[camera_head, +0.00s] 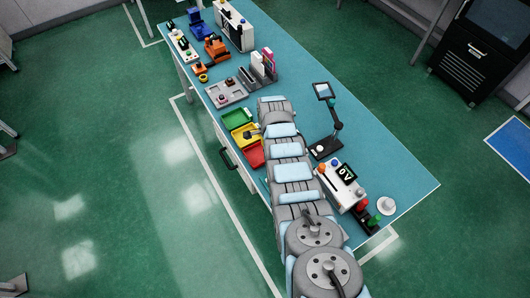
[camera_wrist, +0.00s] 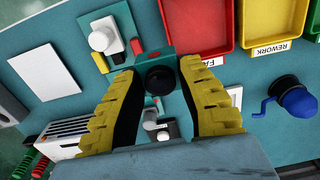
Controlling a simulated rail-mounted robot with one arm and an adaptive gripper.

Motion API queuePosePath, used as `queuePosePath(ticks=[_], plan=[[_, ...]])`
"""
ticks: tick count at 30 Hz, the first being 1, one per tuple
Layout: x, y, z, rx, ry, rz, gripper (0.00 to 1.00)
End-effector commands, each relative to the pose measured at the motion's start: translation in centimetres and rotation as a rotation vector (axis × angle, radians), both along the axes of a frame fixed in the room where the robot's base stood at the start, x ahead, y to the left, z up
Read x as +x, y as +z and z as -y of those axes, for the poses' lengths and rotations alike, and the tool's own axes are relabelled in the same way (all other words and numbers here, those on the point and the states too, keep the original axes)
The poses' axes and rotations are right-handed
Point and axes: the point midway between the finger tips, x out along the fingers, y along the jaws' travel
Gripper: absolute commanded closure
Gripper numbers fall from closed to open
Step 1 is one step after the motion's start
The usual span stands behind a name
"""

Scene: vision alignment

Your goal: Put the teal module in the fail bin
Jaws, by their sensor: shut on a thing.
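The teal module (camera_wrist: 182,64) with a round black lens sits between the two yellow-padded fingers of my gripper (camera_wrist: 160,92) in the wrist view. The fingers are shut on it, and the teal table shows beneath. The red fail bin (camera_wrist: 208,47) is just above and to the right of the module in that view, its label partly covered. In the head view the red bin (camera_head: 252,156) lies at the table's left edge, beside my arm. My arm hides the module there, and I cannot make out the fingers clearly.
The yellow rework bin (camera_wrist: 272,40) adjoins the red one, with the green bin (camera_head: 236,118) beyond. A blue cranked device (camera_wrist: 292,98) stands near them. A white-knobbed fixture (camera_wrist: 102,40) and a slotted white box (camera_wrist: 72,135) lie left. A dark stand (camera_head: 329,145) rises right of my arm.

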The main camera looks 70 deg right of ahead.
Motion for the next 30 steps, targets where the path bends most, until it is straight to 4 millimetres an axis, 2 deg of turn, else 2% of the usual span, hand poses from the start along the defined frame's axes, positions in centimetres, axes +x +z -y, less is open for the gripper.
queuePosePath(ticks=[1,30], plan=[[0.2,-0.8,0.3,0.001,-0.001,0.000,0.99],[2.8,-4.6,3.3,0.000,0.001,0.001,0.99]])
